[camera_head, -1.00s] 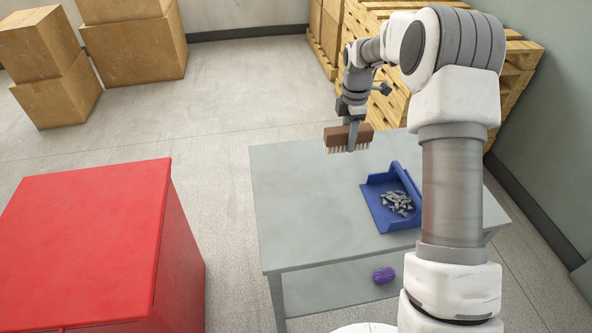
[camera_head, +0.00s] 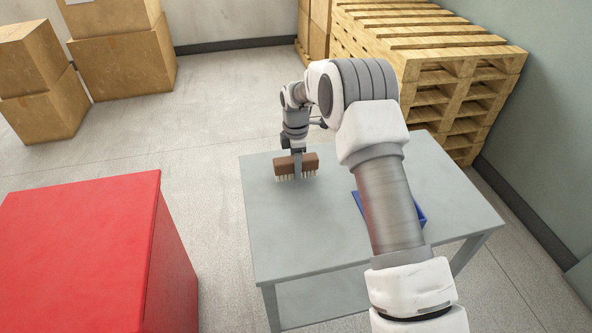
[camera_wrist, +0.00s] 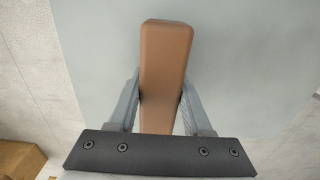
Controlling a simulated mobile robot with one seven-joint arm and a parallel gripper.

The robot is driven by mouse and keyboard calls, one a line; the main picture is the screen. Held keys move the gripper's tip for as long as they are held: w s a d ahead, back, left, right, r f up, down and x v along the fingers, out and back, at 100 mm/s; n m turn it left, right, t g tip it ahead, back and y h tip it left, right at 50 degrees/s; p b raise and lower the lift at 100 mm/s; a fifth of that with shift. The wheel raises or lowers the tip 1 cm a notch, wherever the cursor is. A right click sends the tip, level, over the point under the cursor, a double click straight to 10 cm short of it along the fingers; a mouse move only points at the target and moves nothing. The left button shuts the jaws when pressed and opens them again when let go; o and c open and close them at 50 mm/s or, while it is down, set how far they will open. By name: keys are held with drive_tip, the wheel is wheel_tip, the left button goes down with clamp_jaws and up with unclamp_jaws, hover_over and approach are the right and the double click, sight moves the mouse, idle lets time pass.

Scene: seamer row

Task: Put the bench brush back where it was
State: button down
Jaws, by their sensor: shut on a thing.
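The bench brush (camera_head: 311,163) has a brown block and pale bristles that point down. My gripper (camera_head: 297,170) is shut on the brush's block and holds it upright over the far left part of the grey table (camera_head: 275,230). Whether the bristles touch the tabletop I cannot tell. In the wrist view the brown block (camera_wrist: 165,60) sits between both fingers of my gripper (camera_wrist: 160,105), with the grey tabletop below it.
A blue dustpan (camera_head: 421,217) lies on the table, mostly hidden behind my arm. A red cabinet (camera_head: 80,250) stands at the left. Stacked pallets (camera_head: 440,60) stand behind the table, and cardboard boxes (camera_head: 125,60) at the back left. The table's left part is clear.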

drive_tip(key=shift+f, duration=0.7)
drive_tip(key=shift+f, duration=0.15)
drive_tip(key=shift+c, duration=1.6)
unclamp_jaws()
